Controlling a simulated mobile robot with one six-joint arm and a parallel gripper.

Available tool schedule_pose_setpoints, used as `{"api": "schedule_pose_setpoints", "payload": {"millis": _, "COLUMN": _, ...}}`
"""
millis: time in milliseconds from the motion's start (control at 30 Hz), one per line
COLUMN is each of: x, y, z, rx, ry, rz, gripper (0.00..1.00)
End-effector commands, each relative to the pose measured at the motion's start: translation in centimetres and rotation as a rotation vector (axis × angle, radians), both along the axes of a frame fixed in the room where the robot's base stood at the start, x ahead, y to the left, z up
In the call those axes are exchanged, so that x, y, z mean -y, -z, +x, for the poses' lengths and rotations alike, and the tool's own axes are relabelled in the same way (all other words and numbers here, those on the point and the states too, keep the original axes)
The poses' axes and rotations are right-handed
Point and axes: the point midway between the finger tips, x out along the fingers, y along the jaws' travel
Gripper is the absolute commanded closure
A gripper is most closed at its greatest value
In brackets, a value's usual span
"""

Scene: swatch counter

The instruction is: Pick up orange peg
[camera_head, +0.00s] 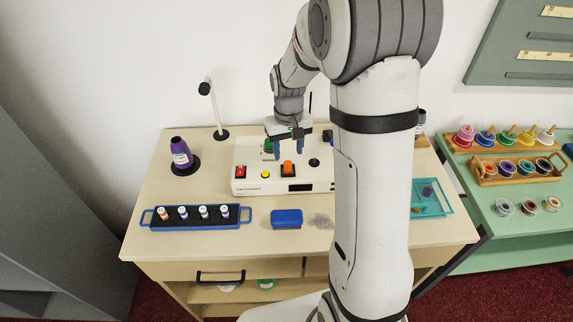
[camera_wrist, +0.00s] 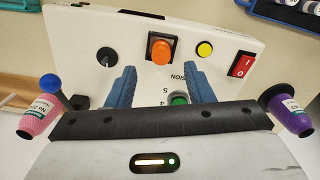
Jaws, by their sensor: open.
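The orange peg (camera_head: 287,167) stands on the front half of a white control box (camera_head: 250,155) on the counter. I cannot tell the exact gap in height.
A blue block (camera_head: 287,219) and a bottle rack (camera_head: 150,226) lie in front.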

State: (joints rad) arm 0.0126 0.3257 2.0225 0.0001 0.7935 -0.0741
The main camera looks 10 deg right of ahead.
Motion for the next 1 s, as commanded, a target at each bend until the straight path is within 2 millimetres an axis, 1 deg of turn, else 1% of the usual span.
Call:
{"api": "schedule_pose_setpoints", "payload": {"millis": 200, "x": -0.2, "y": 3.1, "z": -0.3, "rx": -0.004, "ry": 0.0, "rz": 0.0, "gripper": 0.53}}
{"api": "schedule_pose_setpoints", "payload": {"millis": 300, "x": -0.2, "y": 4.1, "z": -0.2, "rx": -0.002, "ry": -0.001, "rz": 0.0, "gripper": 0.53}}
{"api": "schedule_pose_setpoints", "payload": {"millis": 400, "x": -0.2, "y": 4.5, "z": -0.2, "rx": 0.0, "ry": -0.001, "rz": 0.0, "gripper": 0.53}}
{"api": "schedule_pose_setpoints", "payload": {"millis": 567, "x": -0.2, "y": 4.5, "z": -0.2, "rx": 0.0, "ry": -0.001, "rz": 0.0, "gripper": 0.53}}
{"api": "schedule_pose_setpoints", "payload": {"millis": 667, "x": -0.2, "y": 4.5, "z": -0.2, "rx": 0.0, "ry": -0.001, "rz": 0.0, "gripper": 0.59}}
{"api": "schedule_pose_setpoints", "payload": {"millis": 1000, "x": -0.2, "y": 4.5, "z": -0.2, "rx": 0.0, "ry": -0.002, "rz": 0.0, "gripper": 0.87}}
